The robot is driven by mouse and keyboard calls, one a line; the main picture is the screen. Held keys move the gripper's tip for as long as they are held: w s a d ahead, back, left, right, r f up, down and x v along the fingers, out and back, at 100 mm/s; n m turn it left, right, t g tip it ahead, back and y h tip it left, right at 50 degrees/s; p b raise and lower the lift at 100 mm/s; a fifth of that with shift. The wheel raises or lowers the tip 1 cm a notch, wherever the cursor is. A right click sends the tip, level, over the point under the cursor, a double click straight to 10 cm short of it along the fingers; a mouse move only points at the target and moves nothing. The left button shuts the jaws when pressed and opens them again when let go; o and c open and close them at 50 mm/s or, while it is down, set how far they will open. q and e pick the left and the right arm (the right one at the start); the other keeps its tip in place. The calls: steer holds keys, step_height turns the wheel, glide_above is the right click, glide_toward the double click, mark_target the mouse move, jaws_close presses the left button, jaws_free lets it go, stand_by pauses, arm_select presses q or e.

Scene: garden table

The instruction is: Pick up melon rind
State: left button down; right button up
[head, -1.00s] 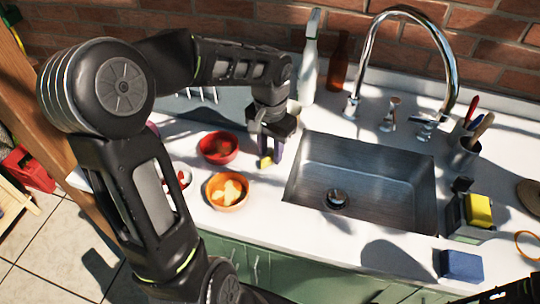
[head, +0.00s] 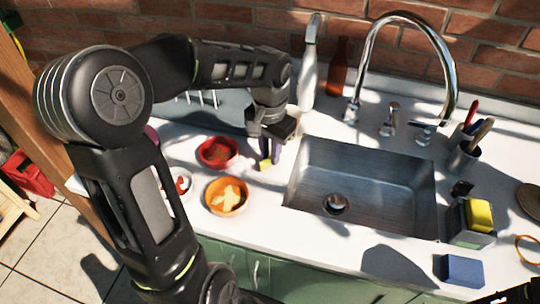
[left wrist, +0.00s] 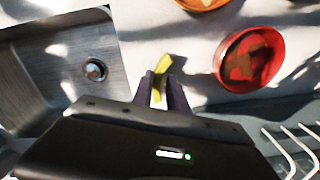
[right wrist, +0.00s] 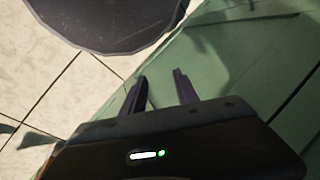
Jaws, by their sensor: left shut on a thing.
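The melon rind (left wrist: 161,72) is a thin yellow piece at the counter, between the sink and the red bowl. It also shows in the head view (head: 265,166) just below my left fingertips. My left gripper (left wrist: 163,90) points down and is shut on the melon rind, with the rind's end sticking out past the fingers. Part of the rind is hidden between the fingers. My right gripper (right wrist: 160,88) is open and empty, low in front of the green cabinet.
A red bowl (head: 218,151) with reddish food and an orange bowl (head: 226,196) with yellow pieces stand left of the rind. The steel sink (head: 362,178) lies to its right. A white bottle (head: 308,78) and a brown bottle (head: 338,67) stand behind.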

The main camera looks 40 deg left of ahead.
arm_select(q)
step_height(320, 180, up, 9)
steer(key=shift+b, duration=0.3)
